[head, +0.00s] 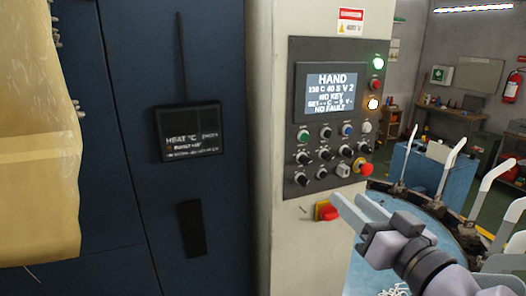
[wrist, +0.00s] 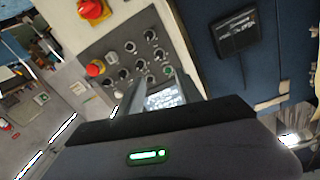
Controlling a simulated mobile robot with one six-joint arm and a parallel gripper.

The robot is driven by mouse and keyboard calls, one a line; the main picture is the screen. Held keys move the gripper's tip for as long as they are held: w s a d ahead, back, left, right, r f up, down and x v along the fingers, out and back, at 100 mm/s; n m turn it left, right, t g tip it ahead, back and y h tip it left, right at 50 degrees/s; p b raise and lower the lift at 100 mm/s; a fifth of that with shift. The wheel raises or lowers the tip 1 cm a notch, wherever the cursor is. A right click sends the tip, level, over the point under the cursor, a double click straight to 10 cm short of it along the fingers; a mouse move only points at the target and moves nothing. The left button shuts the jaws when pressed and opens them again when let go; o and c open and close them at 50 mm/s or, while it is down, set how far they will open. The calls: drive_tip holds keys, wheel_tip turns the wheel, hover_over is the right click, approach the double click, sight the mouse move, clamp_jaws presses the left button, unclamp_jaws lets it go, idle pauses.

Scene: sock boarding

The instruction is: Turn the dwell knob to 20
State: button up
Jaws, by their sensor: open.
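The control panel (head: 294,100) is a dark plate on a pale cabinet. Its screen (head: 330,92) reads HAND, what looks like 130 C 40 S V 2, NO KEY, a blurred set line and NO FAULT. Several small black knobs (head: 325,154) sit in rows below the screen. Their labels are too small to read, so I cannot tell which is the dwell knob. In the wrist view the knobs (wrist: 130,47) appear upside down, beyond the fingertips. My gripper (head: 351,200) is open and empty, below and right of the knobs, apart from the panel.
A red emergency button (head: 366,169) juts from the panel's lower right. A red rotary switch (head: 327,211) on yellow is below the panel, close to my fingers. A round blue table with upright white forms (head: 451,150) stands right. A dark heat display (head: 188,131) hangs left.

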drive_tip(key=p, duration=0.6)
approach(308, 163)
drive_tip(key=x, duration=0.9)
drive_tip(key=shift+p, duration=0.4)
drive_tip(key=shift+s, duration=0.1)
clamp_jaws()
